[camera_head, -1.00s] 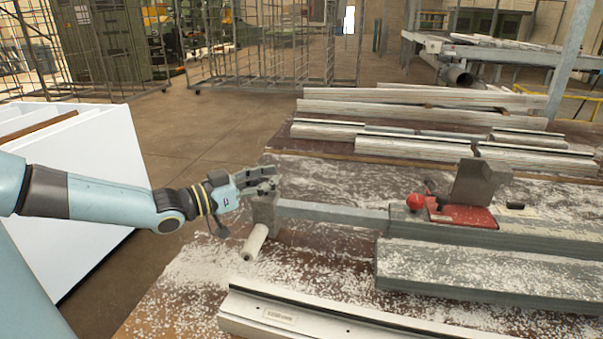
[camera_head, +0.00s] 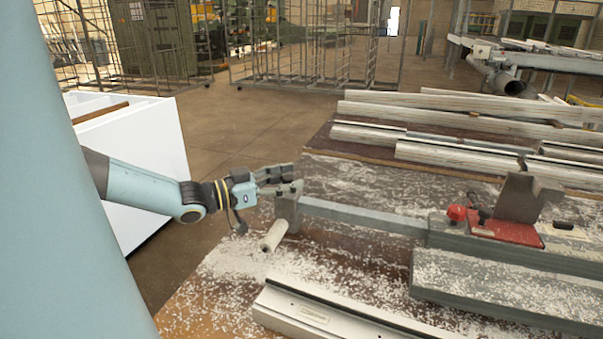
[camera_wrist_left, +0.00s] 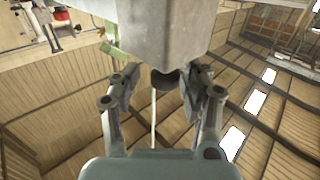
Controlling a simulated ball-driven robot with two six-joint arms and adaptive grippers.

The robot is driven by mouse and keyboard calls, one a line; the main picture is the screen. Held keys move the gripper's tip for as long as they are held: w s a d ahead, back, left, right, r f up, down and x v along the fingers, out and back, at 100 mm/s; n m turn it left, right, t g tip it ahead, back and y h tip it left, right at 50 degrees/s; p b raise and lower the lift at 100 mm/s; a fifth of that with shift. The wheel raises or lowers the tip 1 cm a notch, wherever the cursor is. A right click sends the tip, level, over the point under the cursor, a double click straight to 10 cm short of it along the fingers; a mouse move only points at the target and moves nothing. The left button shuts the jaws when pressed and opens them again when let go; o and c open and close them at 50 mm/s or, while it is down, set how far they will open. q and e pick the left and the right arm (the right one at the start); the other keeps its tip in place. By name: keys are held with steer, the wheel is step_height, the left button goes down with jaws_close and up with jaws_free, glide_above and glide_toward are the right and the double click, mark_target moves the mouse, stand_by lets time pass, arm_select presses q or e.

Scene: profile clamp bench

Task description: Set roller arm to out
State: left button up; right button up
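The roller arm is a grey square bar (camera_head: 365,216) that runs left from the long grey bench fixture. It ends in an upright grey block (camera_head: 287,208) with a pale roller (camera_head: 273,235) below it. My left gripper (camera_head: 281,182) is at the top of that end block. The exact contact is partly hidden. My right gripper is not in view.
A red clamp plate (camera_head: 508,232) with a red ball knob (camera_head: 457,212) sits on the fixture. A white profile (camera_head: 340,318) lies in front on the chip-covered table. More profiles (camera_head: 460,155) lie behind. A white open cabinet (camera_head: 150,140) stands to the left.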

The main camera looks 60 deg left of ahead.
arm_select(q)
steer(key=shift+w, duration=0.2)
steer(key=s+a, duration=0.1)
steer(key=s, duration=1.1)
steer(key=shift+a, duration=0.1)
